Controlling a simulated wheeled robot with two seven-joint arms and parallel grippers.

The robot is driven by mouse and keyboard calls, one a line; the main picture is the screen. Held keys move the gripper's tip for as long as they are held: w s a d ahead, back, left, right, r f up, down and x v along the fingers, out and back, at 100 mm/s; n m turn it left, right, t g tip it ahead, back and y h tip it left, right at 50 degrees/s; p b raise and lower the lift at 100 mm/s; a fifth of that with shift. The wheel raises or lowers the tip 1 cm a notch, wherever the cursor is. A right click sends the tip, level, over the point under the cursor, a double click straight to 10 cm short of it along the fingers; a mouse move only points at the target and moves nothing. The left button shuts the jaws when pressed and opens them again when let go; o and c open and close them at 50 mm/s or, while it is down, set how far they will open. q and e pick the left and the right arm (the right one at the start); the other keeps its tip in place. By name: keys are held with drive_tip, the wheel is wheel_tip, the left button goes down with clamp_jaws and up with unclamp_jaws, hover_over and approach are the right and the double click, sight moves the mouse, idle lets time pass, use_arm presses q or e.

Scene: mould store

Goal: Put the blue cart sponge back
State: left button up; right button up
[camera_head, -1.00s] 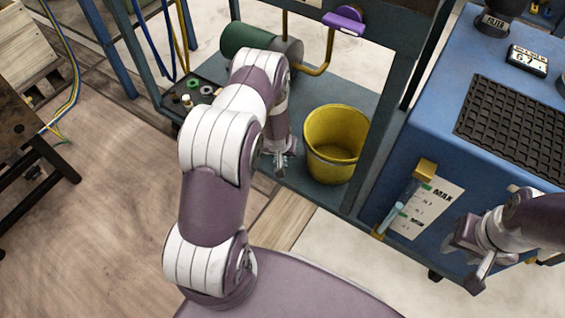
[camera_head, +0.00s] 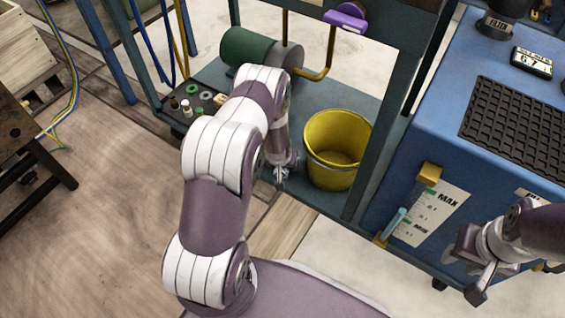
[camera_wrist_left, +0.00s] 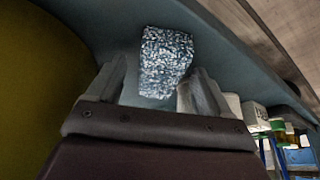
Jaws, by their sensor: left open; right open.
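The blue speckled sponge (camera_wrist_left: 166,58) shows in the left wrist view, on the blue-grey shelf (camera_wrist_left: 95,22). My left gripper (camera_wrist_left: 158,72) is open, with one finger to each side of the sponge in that view; I cannot tell whether either touches it. In the head view my left gripper (camera_head: 281,176) is low over the shelf's front edge, just left of the yellow bucket (camera_head: 322,178). The sponge is mostly hidden there by the gripper. My right gripper (camera_head: 464,276) is open and empty, in front of the blue machine (camera_head: 395,190).
The yellow bucket also fills the left of the wrist view (camera_wrist_left: 35,80). A green motor (camera_head: 245,47) and a panel of small fittings (camera_head: 180,108) stand behind my left arm. A frame post (camera_head: 380,140) rises right of the bucket. Wooden floor lies open at left.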

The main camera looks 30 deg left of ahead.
use_arm(q)
drive_tip(key=p+v, duration=0.7)
drive_tip(key=v, duration=0.5)
